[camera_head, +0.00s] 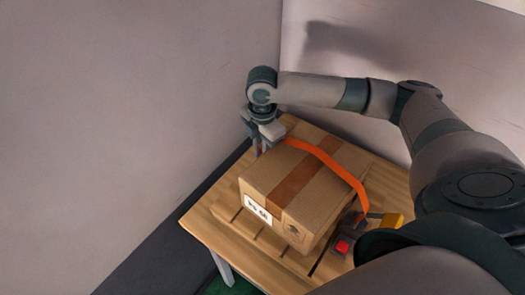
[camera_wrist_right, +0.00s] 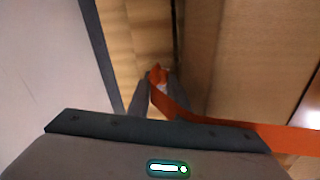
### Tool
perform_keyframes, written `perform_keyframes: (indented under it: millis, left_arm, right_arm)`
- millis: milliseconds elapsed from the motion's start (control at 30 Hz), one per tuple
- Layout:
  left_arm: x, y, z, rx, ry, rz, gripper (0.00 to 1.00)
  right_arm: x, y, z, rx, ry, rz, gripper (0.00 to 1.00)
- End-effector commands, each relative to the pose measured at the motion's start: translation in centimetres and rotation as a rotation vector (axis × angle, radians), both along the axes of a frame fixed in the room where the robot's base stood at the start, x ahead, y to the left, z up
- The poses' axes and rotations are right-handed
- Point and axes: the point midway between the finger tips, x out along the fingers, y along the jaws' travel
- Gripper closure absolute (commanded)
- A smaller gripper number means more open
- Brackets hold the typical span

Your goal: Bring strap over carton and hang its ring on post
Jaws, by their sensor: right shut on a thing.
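The brown carton (camera_head: 300,190) stands on the wooden table. The orange strap (camera_head: 330,160) rises from the carton's right side, crosses its top and runs to my right gripper (camera_head: 260,148) at the carton's far left side. The right gripper points down and is shut on the strap's end. In the right wrist view the strap (camera_wrist_right: 215,122) runs off to the right from between the fingers (camera_wrist_right: 157,88), beside the carton's wall (camera_wrist_right: 245,60). I cannot make out the ring, and the post is not visible. My left gripper is not in view.
The slatted table (camera_head: 205,222) has a narrow bare strip left of the carton. A grey device with a red top (camera_head: 343,247) and a yellow block (camera_head: 393,220) are at the carton's right. Walls (camera_head: 130,120) stand close to the left and behind.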

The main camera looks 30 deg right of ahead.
Motion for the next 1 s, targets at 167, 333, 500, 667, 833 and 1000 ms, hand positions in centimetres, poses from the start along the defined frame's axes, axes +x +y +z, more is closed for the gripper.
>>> perform_keyframes:
  millis: [167,333,500,667,833,1000]
  left_arm:
    - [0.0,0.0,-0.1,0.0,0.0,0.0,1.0]
    - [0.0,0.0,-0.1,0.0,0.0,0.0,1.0]
    - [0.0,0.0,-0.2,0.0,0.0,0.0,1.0]
    - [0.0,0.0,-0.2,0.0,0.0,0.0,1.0]
    - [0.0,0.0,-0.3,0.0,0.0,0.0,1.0]
    - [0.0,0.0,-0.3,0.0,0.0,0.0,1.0]
  right_arm:
    - [0.0,0.0,-0.4,0.0,0.0,0.0,1.0]
    - [0.0,0.0,-0.7,0.0,-0.001,0.0,1.0]
    - [0.0,0.0,-1.1,0.001,0.0,0.001,1.0]
    - [0.0,0.0,-1.4,0.001,0.001,0.001,1.0]
    - [0.0,0.0,-1.8,0.001,0.001,0.001,1.0]
    - [0.0,0.0,-2.1,0.0,0.001,0.001,1.0]
